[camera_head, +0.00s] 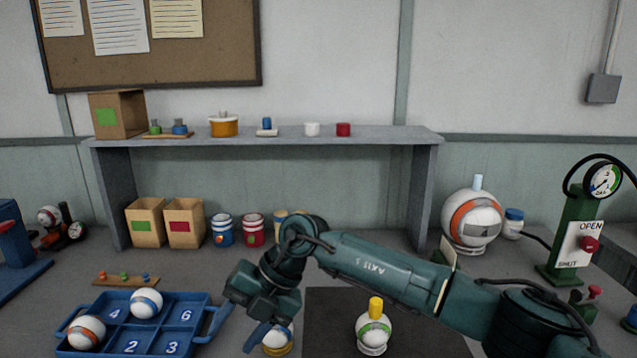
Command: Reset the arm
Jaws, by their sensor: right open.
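My right arm reaches in from the right, and its dark green gripper (237,331) is open with its blue fingers apart beside the blue tray. Nothing shows between the fingers. The blue tray (204,300) has numbered compartments. An orange-striped ball (86,332) sits in its front left compartment, and a blue-striped ball (146,303) in its back middle one. My left gripper is out of view.
A green-striped ball (374,331) with a yellow top stands on the dark mat (325,325), under my forearm. A green gauge stand (570,235) with an OPEN/SHUT plate and a large orange-banded sphere (471,220) are at right. A grey shelf (270,141) spans the back.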

